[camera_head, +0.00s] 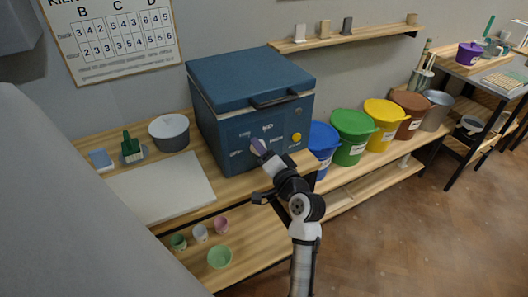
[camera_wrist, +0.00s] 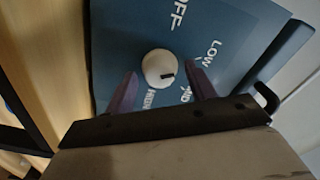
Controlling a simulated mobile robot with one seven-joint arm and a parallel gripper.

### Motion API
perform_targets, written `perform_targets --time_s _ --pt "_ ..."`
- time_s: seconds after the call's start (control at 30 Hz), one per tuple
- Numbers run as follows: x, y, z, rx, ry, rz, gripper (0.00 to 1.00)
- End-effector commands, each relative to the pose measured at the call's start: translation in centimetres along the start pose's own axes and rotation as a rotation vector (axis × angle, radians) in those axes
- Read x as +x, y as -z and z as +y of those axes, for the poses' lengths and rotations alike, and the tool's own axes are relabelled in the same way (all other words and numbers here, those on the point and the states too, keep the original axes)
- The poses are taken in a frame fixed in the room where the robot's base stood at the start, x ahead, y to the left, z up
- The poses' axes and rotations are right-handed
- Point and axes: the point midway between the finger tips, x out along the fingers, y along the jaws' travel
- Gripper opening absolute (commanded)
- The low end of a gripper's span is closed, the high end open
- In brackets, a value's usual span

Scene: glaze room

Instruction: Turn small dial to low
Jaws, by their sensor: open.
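The small dial (camera_wrist: 158,66) is a round white knob with a short dark mark on its lower right part, on the blue front panel of the kiln (camera_head: 222,135). My gripper (camera_wrist: 161,70) is open, with one purple finger on each side of the dial. No clear contact shows. In the head view my gripper (camera_head: 258,147) covers the dial.
A yellow button (camera_head: 297,137) sits on the panel to the right. A white board (camera_head: 160,190) lies on the bench at left. Blue (camera_head: 323,142), green and yellow buckets stand to the right of the kiln. Small pots (camera_head: 219,257) stand on the lower shelf.

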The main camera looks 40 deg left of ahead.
Motion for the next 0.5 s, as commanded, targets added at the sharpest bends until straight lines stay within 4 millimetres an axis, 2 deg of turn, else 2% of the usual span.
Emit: perform_targets --time_s 0.13,0.23,0.5 --pt "-0.7 0.0 0.1 0.0 0.001 0.001 0.55" --pt "-2.1 -0.1 0.3 0.0 0.0 0.003 0.55" --pt "-8.2 -0.1 0.4 -0.001 -0.001 0.005 0.55"
